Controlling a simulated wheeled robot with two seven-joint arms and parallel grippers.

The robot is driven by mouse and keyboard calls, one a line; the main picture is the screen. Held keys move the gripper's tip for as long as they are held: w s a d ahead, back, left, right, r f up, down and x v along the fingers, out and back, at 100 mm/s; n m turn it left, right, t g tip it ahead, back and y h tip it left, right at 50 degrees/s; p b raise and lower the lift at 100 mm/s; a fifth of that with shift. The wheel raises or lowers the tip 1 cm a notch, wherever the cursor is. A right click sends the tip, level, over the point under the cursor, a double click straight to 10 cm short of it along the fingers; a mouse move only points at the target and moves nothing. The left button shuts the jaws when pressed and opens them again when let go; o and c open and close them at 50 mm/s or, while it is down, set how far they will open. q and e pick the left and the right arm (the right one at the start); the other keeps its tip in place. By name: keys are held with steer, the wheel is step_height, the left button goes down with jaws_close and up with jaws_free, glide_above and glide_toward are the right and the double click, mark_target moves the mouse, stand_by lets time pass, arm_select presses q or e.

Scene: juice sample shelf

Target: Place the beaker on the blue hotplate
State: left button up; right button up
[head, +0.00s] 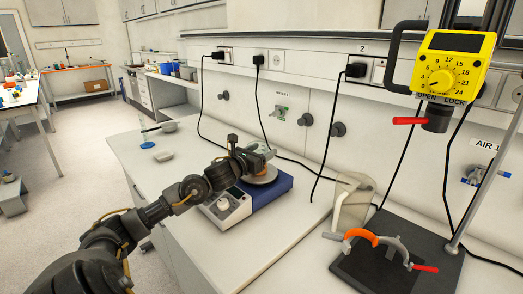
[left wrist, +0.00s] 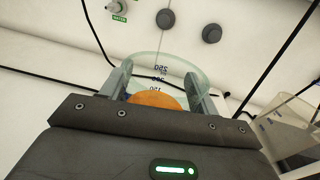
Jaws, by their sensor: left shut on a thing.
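The beaker (left wrist: 168,68) is clear glass with dark volume marks, and an orange patch shows low in it in the left wrist view. My left gripper (head: 250,157) is shut on it, with one finger on each side. In the head view the beaker (head: 263,152) is small and partly hidden by the gripper. The hotplate (head: 270,190) has a blue body, a white control front with a knob, and a round pale top. The beaker is over that top; I cannot tell whether it touches. My right gripper is not in view.
A cloudy plastic container (head: 352,203) stands right of the hotplate. Further right is a dark stand base (head: 385,262) with an orange and grey clamp piece (head: 362,238). Black cables hang along the wall behind. The white bench (head: 150,185) left of the hotplate is mostly clear.

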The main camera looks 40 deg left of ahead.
arm_select(q)
steer(key=shift+r, duration=0.1)
steer(key=shift+f, duration=0.2)
steer(key=o, duration=0.9)
steer(key=shift+o, duration=1.1)
steer(key=shift+r, duration=0.2)
steer(key=shift+s+f, duration=0.2)
steer(key=shift+s, duration=0.05)
steer(key=s+b, duration=0.1)
steer(key=s, duration=0.5)
steer(key=s+d+b, duration=0.1)
steer(key=s, duration=0.2)
steer(key=shift+s+b, duration=0.1)
steer(key=shift+b, duration=0.2)
steer(key=shift+s+d+r, duration=0.1)
steer(key=shift+s, duration=1.05)
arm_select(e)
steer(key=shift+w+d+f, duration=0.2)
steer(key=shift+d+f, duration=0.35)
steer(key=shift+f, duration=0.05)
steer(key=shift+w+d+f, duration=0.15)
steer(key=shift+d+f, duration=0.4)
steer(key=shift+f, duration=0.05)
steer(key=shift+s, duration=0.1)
